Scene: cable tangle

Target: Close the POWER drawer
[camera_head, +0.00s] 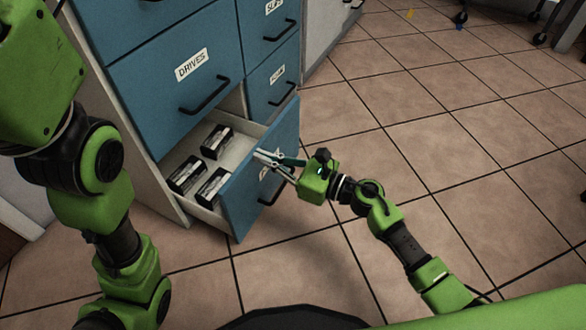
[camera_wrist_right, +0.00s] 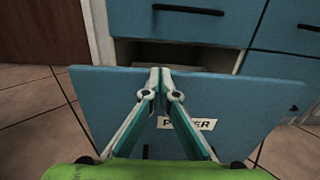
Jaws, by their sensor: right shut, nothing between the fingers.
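The POWER drawer (camera_head: 232,196) is the bottom drawer of the blue cabinet and stands pulled out. Its blue front panel also shows in the right wrist view (camera_wrist_right: 245,100), with the label "POWER" partly covered by a finger. Several black boxes (camera_head: 217,141) lie inside the drawer. My right gripper (camera_head: 258,155) is shut and empty, with its fingertips at the upper part of the drawer front. In the right wrist view its fingertips (camera_wrist_right: 160,70) meet near the panel's top edge; I cannot tell if they touch it. My left gripper is out of view.
The DRIVES drawer (camera_head: 170,80) above is shut, with a black handle (camera_head: 205,97). Other shut drawers (camera_head: 272,85) stand to its right. My left arm crosses the left side of the head view.

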